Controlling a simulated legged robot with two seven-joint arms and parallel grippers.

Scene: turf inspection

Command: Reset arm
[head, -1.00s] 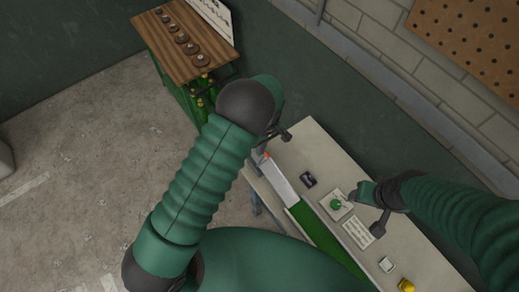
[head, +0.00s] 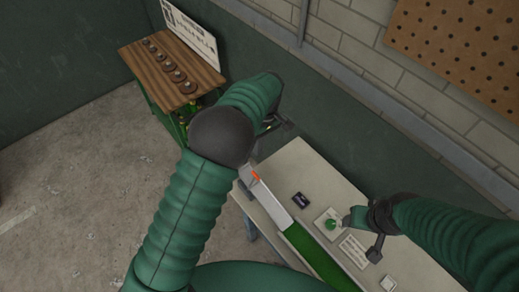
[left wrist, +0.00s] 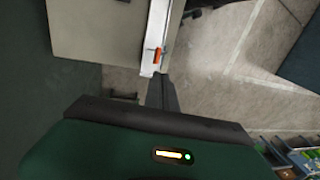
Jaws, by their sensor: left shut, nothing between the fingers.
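My left arm rises from the lower left in the head view and bends at a dark joint. My left gripper (head: 282,124) is partly hidden behind that arm, above the far left end of the bench (head: 297,160). In the left wrist view its dark fingers (left wrist: 161,88) are shut and empty, pointing toward an orange piece on a white rail. My right gripper (head: 362,222) is at the bench, close beside a green knob (head: 331,224) on a white plate. I cannot tell whether it touches the knob or how its fingers stand.
The white rail (head: 268,204) with its orange piece (head: 255,176) leads to a green turf strip (head: 308,254). A small dark box (head: 301,199) and a printed card (head: 354,250) lie on the bench. A wooden table (head: 160,65) with several discs stands at the back left.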

